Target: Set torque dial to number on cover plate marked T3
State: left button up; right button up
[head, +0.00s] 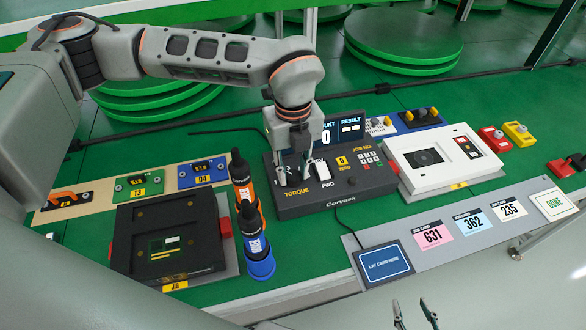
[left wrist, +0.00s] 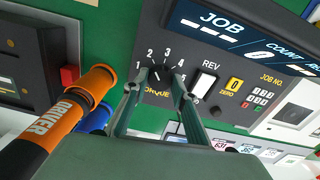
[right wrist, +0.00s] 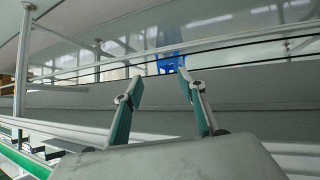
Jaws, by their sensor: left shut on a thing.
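The torque dial (left wrist: 161,74) sits on a black controller (head: 330,206) with the numbers 1 to 5 around it. My left gripper (head: 293,180) comes down on it from above, and its fingers are shut on the dial in the left wrist view (left wrist: 163,80). The fingers hide much of the dial; I cannot tell which number it points at. The green cover plate marked T3 (head: 128,195) lies at the left of the bench in the head view; any number on it is too small to read. My right gripper (head: 416,314) is open and empty at the bottom edge, also in the right wrist view (right wrist: 158,84).
An orange driver (head: 245,190) and a blue driver (head: 257,245) stand left of the controller. A black box marked J8 (head: 130,215) is further left. A blue plate (head: 215,171) lies behind. A white unit (head: 410,175) and a card strip (head: 480,240) are at right.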

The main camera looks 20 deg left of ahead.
pick_arm(q)
jog(key=shift+m, duration=0.3)
pick_arm(e)
jog(key=shift+s, duration=0.4)
pick_arm(q)
jog(key=shift+r+m+p, duration=0.1)
jog(key=shift+m+p, duration=0.5)
jog(key=shift+m, duration=0.3)
jog(key=shift+m+p, duration=0.4)
jog(key=shift+m, duration=1.7)
jog(key=shift+m+p, duration=0.35)
jog(key=shift+m, duration=0.15)
pick_arm(e)
jog(key=shift+w+a+r, duration=0.1)
jog(key=shift+a+r, duration=0.2)
jog(key=shift+r, duration=0.5)
jog(key=shift+f, duration=0.15)
pick_arm(q)
jog(key=o, duration=1.1)
